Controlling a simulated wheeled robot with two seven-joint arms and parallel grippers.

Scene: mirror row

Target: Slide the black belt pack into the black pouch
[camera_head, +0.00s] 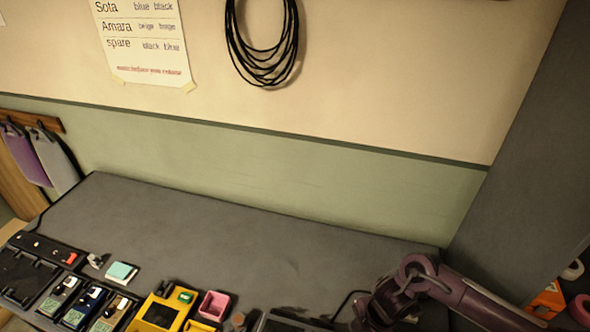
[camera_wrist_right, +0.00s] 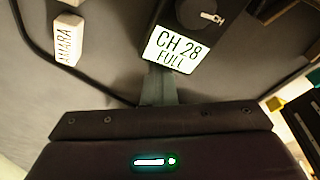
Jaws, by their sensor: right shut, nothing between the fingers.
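A dark device (camera_wrist_right: 188,15) with a lit "CH 28 FULL" panel (camera_wrist_right: 177,50) and a small pale switch shows at the top of the right wrist view. It may be the black belt pack; I cannot tell for sure. My right gripper (camera_wrist_right: 158,88) is shut and empty just below that panel in the picture; I cannot tell whether they touch. In the head view my right arm (camera_head: 440,285) comes in at the lower right, with its gripper end unclear. I cannot make out the black pouch. My left gripper is out of view.
A white block marked "AMARA" (camera_wrist_right: 68,40) lies beside a black cable. On the grey table (camera_head: 220,225), a dark charger tray (camera_head: 22,285), several small packs, a yellow tray (camera_head: 143,312) and a pink box (camera_head: 214,305) line the front. The back is clear. A grey panel (camera_head: 510,180) rises at right.

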